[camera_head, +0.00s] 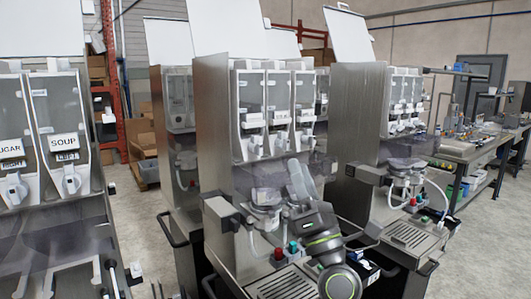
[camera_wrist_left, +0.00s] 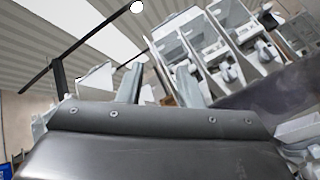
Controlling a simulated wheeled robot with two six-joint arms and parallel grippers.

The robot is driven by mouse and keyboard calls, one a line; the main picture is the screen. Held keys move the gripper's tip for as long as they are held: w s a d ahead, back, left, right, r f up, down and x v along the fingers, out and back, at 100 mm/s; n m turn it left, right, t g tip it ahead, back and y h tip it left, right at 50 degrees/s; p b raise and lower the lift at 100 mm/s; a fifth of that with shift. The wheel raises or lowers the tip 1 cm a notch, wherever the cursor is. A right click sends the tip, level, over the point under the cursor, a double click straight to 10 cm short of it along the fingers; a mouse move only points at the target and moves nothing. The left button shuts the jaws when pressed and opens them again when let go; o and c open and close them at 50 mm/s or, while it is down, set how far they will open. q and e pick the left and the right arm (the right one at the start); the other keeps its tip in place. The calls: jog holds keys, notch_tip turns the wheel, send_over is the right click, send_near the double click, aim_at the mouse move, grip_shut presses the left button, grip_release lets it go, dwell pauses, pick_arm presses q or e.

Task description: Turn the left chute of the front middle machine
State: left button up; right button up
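The front middle machine (camera_head: 216,130) is a tall metal cabinet in the centre of the head view. It has three clear canisters side by side, each with a white chute and knob at its bottom. The left chute (camera_head: 254,143) sits nearest the cabinet's metal side wall. My left gripper (camera_head: 297,168) is in front of this machine, below the chutes and apart from them, fingers pointing up. In the left wrist view its two fingers (camera_wrist_left: 161,75) stand apart with nothing between them. The canisters and knobs (camera_wrist_left: 229,73) show there beyond, to the upper right. My right gripper is out of view.
A machine with sugar and soup labels (camera_head: 62,140) stands at the left. Another machine (camera_head: 350,115) stands to the right. Hoses, buttons and a drip grate (camera_head: 285,284) lie low on the middle machine, near my left arm. A workbench (camera_head: 470,150) is far right.

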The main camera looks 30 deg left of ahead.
pick_arm(q)
jog(key=r+n+g, duration=0.1)
jog(key=n+g, duration=0.3)
jog(key=n, duration=0.1)
jog(key=n+g+h+p, duration=0.4)
jog(key=n+h+p, duration=0.1)
jog(key=h+p, duration=0.15)
send_near(261, 147)
jog(key=x, duration=0.7)
jog(key=shift+w+a+n, duration=0.3)
jog(key=shift+a, duration=0.3)
jog(key=shift+c, duration=0.4)
grip_shut()
